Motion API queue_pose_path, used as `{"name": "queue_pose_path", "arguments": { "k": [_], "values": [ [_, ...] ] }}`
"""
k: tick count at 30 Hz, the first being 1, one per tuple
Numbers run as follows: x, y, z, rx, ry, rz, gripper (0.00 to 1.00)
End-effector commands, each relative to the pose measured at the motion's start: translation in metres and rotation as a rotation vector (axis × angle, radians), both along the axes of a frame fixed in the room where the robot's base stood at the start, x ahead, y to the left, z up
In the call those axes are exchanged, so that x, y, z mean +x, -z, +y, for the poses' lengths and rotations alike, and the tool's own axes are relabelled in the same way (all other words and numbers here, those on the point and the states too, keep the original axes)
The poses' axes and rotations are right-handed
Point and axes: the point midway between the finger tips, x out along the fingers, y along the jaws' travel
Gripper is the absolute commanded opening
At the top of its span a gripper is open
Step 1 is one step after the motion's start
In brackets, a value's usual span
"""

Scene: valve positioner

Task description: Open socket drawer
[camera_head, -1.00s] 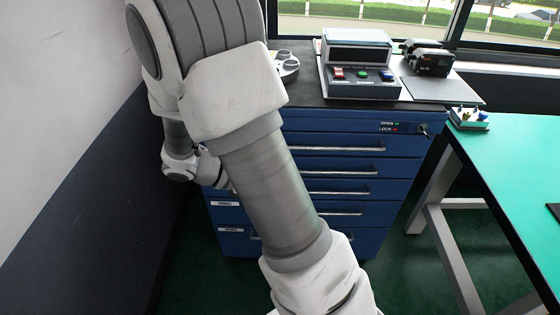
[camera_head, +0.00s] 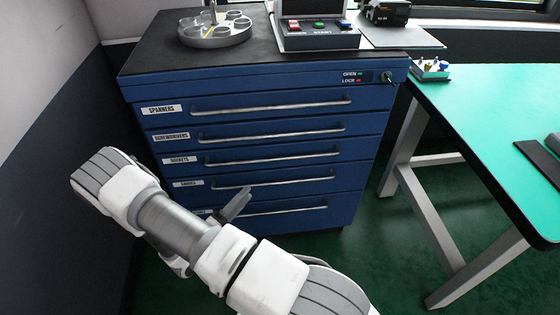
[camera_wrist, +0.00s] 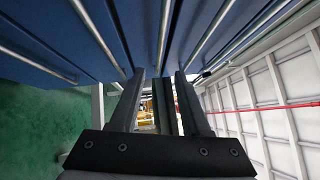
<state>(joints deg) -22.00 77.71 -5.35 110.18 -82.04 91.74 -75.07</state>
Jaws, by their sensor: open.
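The blue cabinet holds a stack of drawers with long silver handles. The drawer labelled SOCKETS (camera_head: 180,160) is third from the top and closed flush; its handle (camera_head: 272,158) runs across its front. My gripper (camera_head: 240,203) is open and empty in front of the lower drawers in the head view, apart from the cabinet face. In the wrist view my two fingers (camera_wrist: 159,78) point at the drawer fronts, one on each side of the line of the middle handle (camera_wrist: 163,35). No finger visibly touches a handle.
The SPANNERS (camera_head: 162,109) and SCREWDRIVERS (camera_head: 171,136) drawers above are closed, as are the lower ones. A key lock (camera_head: 386,78) sits at the top right. A round tray (camera_head: 214,32) stands on top. A green-topped table (camera_head: 480,120) is on the right; a wall is on the left.

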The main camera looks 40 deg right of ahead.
Motion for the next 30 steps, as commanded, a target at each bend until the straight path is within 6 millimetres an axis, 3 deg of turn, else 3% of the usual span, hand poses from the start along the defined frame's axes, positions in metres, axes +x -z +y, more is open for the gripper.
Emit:
{"name": "queue_pose_path", "arguments": {
  "k": [21, 30],
  "values": [
    [0.03, -0.019, -0.138, 0.001, 0.008, -0.003, 0.47],
    [0.036, -0.024, -0.162, 0.002, 0.003, -0.003, 0.47]
  ]
}}
